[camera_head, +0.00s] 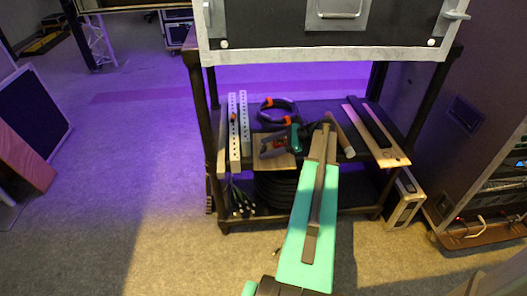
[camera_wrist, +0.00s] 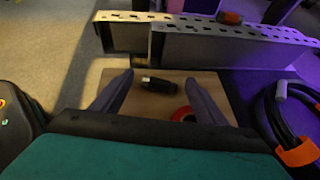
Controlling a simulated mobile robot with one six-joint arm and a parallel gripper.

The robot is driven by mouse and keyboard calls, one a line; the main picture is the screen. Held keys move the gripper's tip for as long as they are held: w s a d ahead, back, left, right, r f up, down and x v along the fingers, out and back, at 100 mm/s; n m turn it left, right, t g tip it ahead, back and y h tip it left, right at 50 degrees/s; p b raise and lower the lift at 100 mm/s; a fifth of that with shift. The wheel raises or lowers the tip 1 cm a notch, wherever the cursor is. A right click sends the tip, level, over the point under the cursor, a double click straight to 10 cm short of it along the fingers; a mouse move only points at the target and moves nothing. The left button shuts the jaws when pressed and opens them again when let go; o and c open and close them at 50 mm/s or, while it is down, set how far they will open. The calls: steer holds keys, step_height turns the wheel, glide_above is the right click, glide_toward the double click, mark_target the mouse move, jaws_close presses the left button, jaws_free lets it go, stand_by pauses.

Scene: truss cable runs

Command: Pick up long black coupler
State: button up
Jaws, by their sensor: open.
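A short black cylinder, which looks like the long black coupler (camera_wrist: 158,84), lies on its side on a light wooden board (camera_wrist: 143,105). It shows between my two fingers in the wrist view, nearer the board's far edge. My gripper (camera_wrist: 159,77) is open and empty, pointing down over the board. I cannot tell the height left between the fingertips and the coupler.
A red ring (camera_wrist: 182,114) lies on the board near my right finger. Perforated metal rails (camera_wrist: 225,48) stand just beyond the board. A coiled black cable with orange clips (camera_wrist: 291,125) lies at right. A large case (camera_head: 320,30) sits above the shelf, limiting headroom.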

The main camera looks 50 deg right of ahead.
steer(key=shift+c, duration=0.4)
steer(key=c, duration=1.1)
steer(key=shift+o, duration=0.2)
steer(key=shift+r, duration=0.1)
step_height(320, 180, up, 10)
steer(key=p, duration=0.1)
stand_by(0.3)
